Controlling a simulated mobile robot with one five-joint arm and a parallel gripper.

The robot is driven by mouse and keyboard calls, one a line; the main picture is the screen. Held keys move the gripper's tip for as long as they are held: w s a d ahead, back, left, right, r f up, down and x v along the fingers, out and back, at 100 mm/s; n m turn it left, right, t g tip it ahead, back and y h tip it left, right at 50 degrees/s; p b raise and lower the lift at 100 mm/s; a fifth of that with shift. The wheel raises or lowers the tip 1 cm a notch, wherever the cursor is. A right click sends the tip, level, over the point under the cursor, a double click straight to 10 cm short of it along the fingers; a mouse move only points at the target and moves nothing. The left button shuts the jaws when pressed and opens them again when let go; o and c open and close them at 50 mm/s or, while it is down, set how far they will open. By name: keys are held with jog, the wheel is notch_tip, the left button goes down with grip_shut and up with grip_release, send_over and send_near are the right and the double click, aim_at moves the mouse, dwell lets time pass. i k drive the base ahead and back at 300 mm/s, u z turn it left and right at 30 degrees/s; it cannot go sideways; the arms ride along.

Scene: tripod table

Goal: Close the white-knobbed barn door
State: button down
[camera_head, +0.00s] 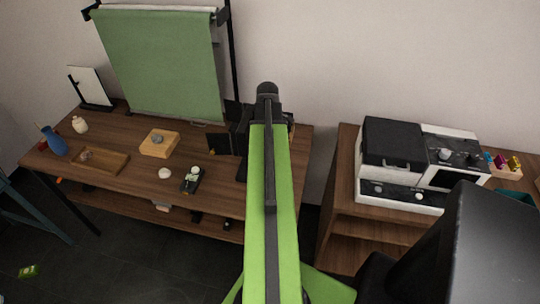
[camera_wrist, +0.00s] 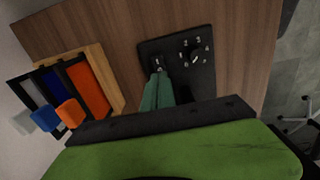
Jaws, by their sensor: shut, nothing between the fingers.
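I cannot pick out a white-knobbed door for certain in either view. In the head view, dark flat panels (camera_head: 219,143) stand on the table beside my raised green arm, one with a small orange spot. My arm hides part of them. In the wrist view, my gripper (camera_wrist: 159,78) shows as two teal fingers, shut together and empty. Their tips are in front of a black panel (camera_wrist: 203,76) with a numbered dial; I cannot tell whether they touch it. My gripper is not clearly visible in the head view.
The wooden table (camera_head: 120,135) carries a blue vase (camera_head: 54,142), a tray (camera_head: 103,161) and a wooden block (camera_head: 159,146). A green backdrop (camera_head: 160,65) hangs behind. A machine (camera_head: 400,195) stands on the right cabinet. An orange-and-blue rack (camera_wrist: 88,88) is left in the wrist view.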

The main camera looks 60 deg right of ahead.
aim_at(234, 111)
jog(key=u, duration=0.05)
jog(key=k, duration=1)
jog(key=z, duration=0.05)
